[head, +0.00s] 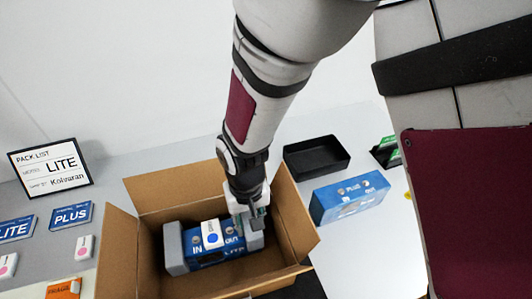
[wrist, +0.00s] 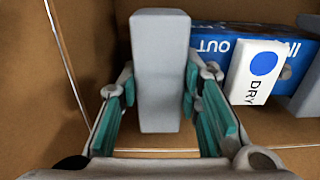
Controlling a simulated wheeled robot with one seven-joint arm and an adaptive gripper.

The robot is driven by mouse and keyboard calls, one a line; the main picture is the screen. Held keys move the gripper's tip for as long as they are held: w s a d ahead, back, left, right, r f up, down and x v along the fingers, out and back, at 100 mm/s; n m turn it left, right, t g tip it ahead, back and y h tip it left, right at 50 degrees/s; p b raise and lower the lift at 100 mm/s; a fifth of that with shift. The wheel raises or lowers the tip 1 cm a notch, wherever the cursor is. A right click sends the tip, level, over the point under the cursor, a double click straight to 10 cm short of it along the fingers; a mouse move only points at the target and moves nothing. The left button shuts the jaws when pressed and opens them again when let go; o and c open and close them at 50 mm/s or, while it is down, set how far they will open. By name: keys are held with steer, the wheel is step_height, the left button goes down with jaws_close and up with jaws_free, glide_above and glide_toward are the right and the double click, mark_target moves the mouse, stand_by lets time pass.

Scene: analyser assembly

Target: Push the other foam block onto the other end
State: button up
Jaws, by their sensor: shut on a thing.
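The blue analyser (head: 207,260), marked IN, OUT and LITE, lies in the open cardboard box (head: 180,195). One grey foam block (head: 175,250) sits at its left, IN end. My gripper (head: 250,212) reaches down into the box at the right, OUT end. In the wrist view, the other grey foam block (wrist: 160,70) stands between its green-padded fingers, which are shut on it. This block is right beside the OUT end of the analyser; whether it is fitted over the end is hard to tell. A white DRY packet (wrist: 255,72) rests on the analyser.
The box flaps are open and its walls stand close around my gripper. A black tray (head: 316,158) and a second blue analyser (head: 350,197) are to the right. A pack list sign (head: 50,168), labels and small tags lie to the left.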

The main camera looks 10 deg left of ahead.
steer(key=o, duration=1)
steer(key=shift+r+p, duration=2.1)
steer(key=shift+r, duration=1.4)
